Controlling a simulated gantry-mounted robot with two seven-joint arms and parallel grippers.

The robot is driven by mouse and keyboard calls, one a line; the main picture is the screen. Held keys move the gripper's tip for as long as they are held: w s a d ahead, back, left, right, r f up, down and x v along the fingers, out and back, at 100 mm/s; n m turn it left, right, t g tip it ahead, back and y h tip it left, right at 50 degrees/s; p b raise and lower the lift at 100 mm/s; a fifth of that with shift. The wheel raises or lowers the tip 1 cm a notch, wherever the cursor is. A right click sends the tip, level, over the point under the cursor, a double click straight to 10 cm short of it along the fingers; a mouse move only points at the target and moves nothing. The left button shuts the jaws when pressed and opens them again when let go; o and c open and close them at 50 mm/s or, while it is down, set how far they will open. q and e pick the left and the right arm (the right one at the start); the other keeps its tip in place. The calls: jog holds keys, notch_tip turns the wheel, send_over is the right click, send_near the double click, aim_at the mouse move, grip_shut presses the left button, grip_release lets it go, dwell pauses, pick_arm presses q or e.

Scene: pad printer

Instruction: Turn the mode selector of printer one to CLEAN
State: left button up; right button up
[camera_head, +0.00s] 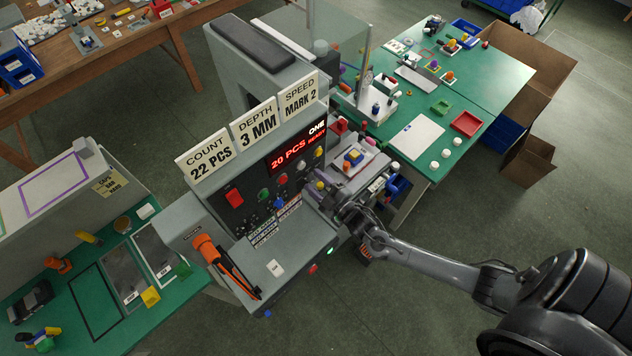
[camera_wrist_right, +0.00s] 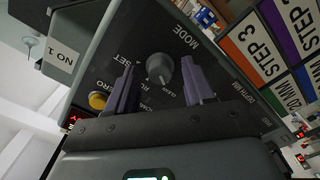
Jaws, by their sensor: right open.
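Printer one (camera_head: 232,207) stands in the middle of the head view, its lit display (camera_head: 297,146) reading "20 PCS READY" beside "ONE". In the right wrist view the grey mode selector knob (camera_wrist_right: 160,72) sits on a dark panel marked MODE, with SET and CLEAN among the labels around it. My right gripper (camera_head: 350,213) is at the right side of the printer's panel. In the wrist view its open fingers (camera_wrist_right: 160,84) stand on either side of the knob, with gaps showing. Which label the knob points to is hard to tell. My left gripper is not in view.
A yellow button (camera_wrist_right: 97,100) lies just left of the fingers in the wrist view. An orange-handled lever (camera_head: 208,248) stands on the printer's front deck. Signs (camera_head: 256,127) line its top. Green benches (camera_head: 440,105) with parts stand to the right and left.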

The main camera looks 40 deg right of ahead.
jog(key=s+b, duration=0.1)
jog(key=s, duration=0.9)
jog(key=shift+s+d, duration=0.2)
jog(key=shift+s, duration=0.05)
